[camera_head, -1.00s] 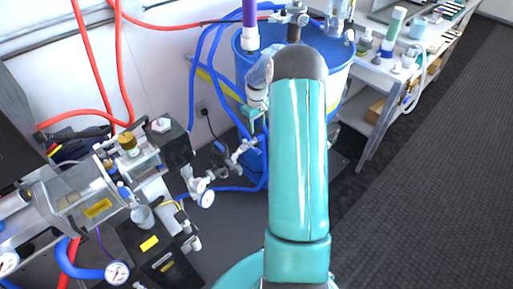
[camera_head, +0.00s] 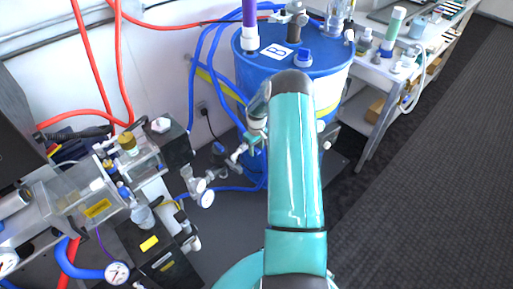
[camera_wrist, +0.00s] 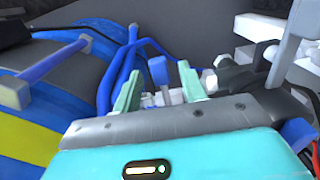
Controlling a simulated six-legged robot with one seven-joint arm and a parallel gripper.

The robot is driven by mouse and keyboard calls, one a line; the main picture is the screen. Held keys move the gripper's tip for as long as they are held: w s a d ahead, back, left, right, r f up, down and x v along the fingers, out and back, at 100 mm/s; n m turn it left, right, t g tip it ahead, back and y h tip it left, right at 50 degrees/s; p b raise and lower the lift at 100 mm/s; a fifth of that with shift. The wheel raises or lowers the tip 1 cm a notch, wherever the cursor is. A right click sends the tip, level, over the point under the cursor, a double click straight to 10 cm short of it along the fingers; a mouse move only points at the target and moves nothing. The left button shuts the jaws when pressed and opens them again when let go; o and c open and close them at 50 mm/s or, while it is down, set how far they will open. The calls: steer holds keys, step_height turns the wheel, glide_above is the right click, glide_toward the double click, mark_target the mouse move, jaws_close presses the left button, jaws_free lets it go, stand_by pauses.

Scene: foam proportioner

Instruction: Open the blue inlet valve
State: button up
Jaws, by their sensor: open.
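The blue valve handle (camera_wrist: 158,70) stands upright in the wrist view, above a white and metal fitting (camera_wrist: 165,97). My gripper (camera_wrist: 159,68) is open, with one teal finger on each side of the handle in this view. I cannot tell whether the handle lies between the fingers or beyond them; no contact is visible. In the head view, my gripper (camera_head: 249,140) is near the pale valve fittings (camera_head: 238,153) beside the blue barrel. My arm partly hides that area.
The blue barrel (camera_head: 338,88) stands behind my arm, and its yellow band (camera_wrist: 27,140) is close on the left in the wrist view. Blue hoses (camera_head: 205,70) run near the fittings. Pump machinery with gauges (camera_head: 117,272) stands left. Open floor (camera_head: 430,190) lies right.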

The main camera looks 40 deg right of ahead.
jaws_close()
